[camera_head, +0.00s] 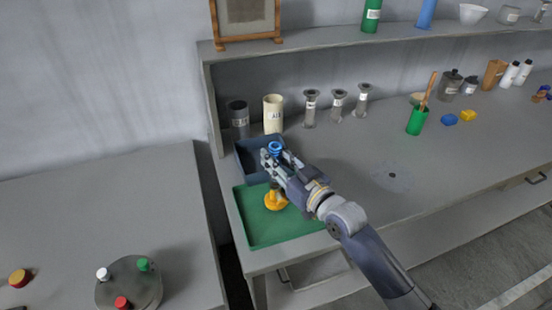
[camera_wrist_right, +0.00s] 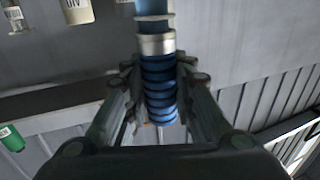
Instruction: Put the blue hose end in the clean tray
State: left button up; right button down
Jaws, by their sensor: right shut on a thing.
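My right gripper (camera_head: 272,160) is shut on the blue hose end (camera_head: 276,147), over or at the dark blue tray (camera_head: 247,171); the height above it is unclear. In the right wrist view the ribbed blue hose end (camera_wrist_right: 158,85) with its metal collar sits between the fingers of my right gripper (camera_wrist_right: 158,100). A green tray (camera_head: 262,229) lies in front of the blue one and holds an orange hose end (camera_head: 275,200). I cannot read which tray is the clean one. My gripper hides part of the blue tray. My left gripper is not in view.
A dark jar (camera_head: 238,119) and a cream cylinder (camera_head: 273,114) stand behind the blue tray, with several grey fittings to their right. A green cup (camera_head: 417,121) stands farther right. The bench around the drain (camera_head: 392,176) is clear.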

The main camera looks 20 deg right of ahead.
jog(key=shift+f, duration=0.6)
jog(key=c, duration=1.8)
grip_release()
jog(key=shift+f, duration=0.15)
jog(key=o, duration=0.5)
jog(key=shift+c, duration=0.2)
jog(key=shift+r, duration=0.25)
jog(key=b+v, duration=0.2)
jog(key=v, duration=1)
jog(key=shift+b, duration=0.35)
